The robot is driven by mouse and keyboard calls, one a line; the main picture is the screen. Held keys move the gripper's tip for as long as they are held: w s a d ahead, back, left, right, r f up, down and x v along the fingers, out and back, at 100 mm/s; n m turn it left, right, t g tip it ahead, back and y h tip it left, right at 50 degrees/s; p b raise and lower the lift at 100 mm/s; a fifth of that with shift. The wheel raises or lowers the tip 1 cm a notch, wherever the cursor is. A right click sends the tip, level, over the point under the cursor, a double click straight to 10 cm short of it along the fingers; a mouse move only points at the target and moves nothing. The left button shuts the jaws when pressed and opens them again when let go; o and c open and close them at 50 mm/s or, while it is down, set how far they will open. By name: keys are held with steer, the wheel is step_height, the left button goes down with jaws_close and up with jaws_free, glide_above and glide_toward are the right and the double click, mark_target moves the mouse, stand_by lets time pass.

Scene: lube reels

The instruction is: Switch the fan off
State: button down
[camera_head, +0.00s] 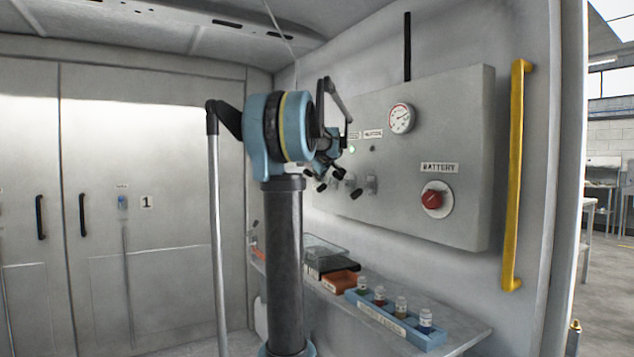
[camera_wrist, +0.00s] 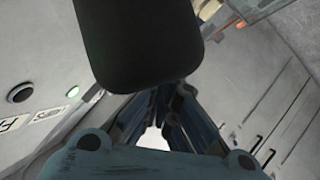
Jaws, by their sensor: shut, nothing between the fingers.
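The grey control panel (camera_head: 450,110) is on the right wall in the head view. A lit green lamp (camera_head: 352,149) sits on its left part, below small labels (camera_head: 373,133) too small to read surely. The lamp also shows in the wrist view (camera_wrist: 72,92), near a dark round knob or button (camera_wrist: 20,93) and a label (camera_wrist: 10,125) beginning with F. My gripper (camera_head: 328,178) is in front of the panel's left part, just below the lamp. It is shut and empty, and hides part of the panel. I cannot tell whether it touches the panel or which control is the fan switch.
Several grey knobs (camera_head: 371,184), a gauge (camera_head: 401,118) and a red BATTERY switch (camera_head: 433,200) are on the panel. Below, a shelf (camera_head: 455,325) holds a blue bottle rack (camera_head: 415,335) and an orange bin (camera_head: 338,283). A yellow handrail (camera_head: 516,175) stands right.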

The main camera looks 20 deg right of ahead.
steer(key=w+a+r+v, duration=0.1)
steer(key=v, duration=1.1)
steer(key=s+a+f+g+y, duration=0.1)
steer(key=s+a+f, duration=0.3)
steer(key=a+f, duration=0.35)
steer(key=s+a+f+m+g+y, duration=0.1)
steer(key=s+a+f+g+y, duration=0.1)
steer(key=s+a+f, duration=0.4)
steer(key=s+a+f+g+y, duration=0.1)
steer(key=s+a+f, duration=0.1)
steer(key=a+f, duration=0.65)
steer(key=s+a+f+m+g, duration=0.1)
steer(key=s+a+f+g, duration=0.2)
steer(key=s+f, duration=1)
steer(key=s+a+f+m+g+h, duration=0.1)
steer(key=s+a+f, duration=0.5)
steer(key=s+f, duration=0.7)
step_height(320, 180, down, 2)
steer(key=shift+a+f+m+g, duration=0.15)
steer(key=shift+a+m+g, duration=0.1)
steer(key=shift+m+g, duration=0.6)
steer(key=shift+s, duration=0.1)
